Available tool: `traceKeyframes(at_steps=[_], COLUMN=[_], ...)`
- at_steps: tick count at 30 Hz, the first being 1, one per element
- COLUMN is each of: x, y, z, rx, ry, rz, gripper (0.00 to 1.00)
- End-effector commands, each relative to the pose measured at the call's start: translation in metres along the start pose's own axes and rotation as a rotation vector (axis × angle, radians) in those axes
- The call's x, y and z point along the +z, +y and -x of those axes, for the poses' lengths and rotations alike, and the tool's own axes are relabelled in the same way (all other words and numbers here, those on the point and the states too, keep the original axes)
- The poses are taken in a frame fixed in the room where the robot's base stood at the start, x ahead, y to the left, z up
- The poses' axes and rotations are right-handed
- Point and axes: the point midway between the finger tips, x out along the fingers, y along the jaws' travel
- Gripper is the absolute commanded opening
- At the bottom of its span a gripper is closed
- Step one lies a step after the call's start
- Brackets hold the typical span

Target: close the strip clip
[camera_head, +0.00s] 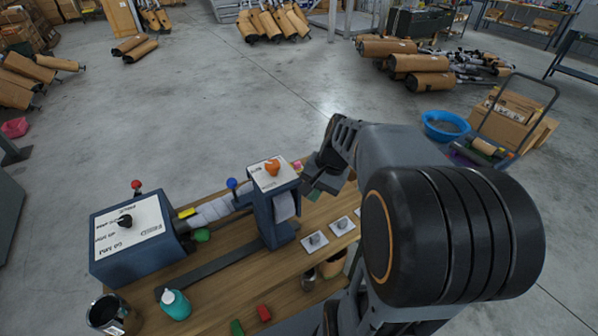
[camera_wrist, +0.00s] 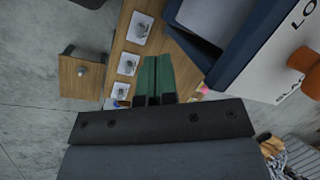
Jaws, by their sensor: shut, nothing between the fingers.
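I cannot make out for certain which part is the strip clip, or whether it is open. A pale strip (camera_head: 213,211) runs on the bench between a large blue box (camera_head: 135,240) and a smaller blue box (camera_head: 273,208) with an orange knob (camera_head: 272,168). The smaller box also shows at the upper right of the wrist view (camera_wrist: 245,45), with its orange knob (camera_wrist: 304,60) at the edge. My gripper (camera_wrist: 154,60) is shut and empty, its green fingers together beside this box. In the head view my gripper (camera_head: 322,183) is just right of it, partly hidden by my arm.
White cards with metal knobs (camera_head: 314,241) line the bench's right side. A teal bottle (camera_head: 174,303), a dark can (camera_head: 108,315), and red (camera_head: 264,313) and green (camera_head: 237,328) pieces lie in front. A blue-knobbed lever (camera_head: 232,184) stands left of the smaller box.

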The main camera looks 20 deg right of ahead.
Motion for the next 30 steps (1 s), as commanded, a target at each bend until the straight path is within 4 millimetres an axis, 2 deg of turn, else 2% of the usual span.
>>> traceKeyframes(at_steps=[1,3,9,12,15,18,22,30], x=[-0.021,-0.043,-0.115,-0.145,-0.167,-0.18,-0.185,-0.172], y=[0.003,0.0,0.004,0.013,0.023,0.03,0.029,-0.009], z=[-0.015,-0.019,-0.02,-0.014,-0.008,-0.004,-0.003,-0.023], rx=[-0.055,-0.139,-0.374,-0.463,-0.527,-0.565,-0.585,-0.585], ry=[-0.084,-0.204,-0.58,-0.749,-0.879,-0.965,-1.016,-1.024], rz=[-0.175,-0.398,-0.932,-1.095,-1.195,-1.248,-1.275,-1.277], gripper=[0.0,0.0,0.0,0.0,0.0,0.0,0.0,0.0])
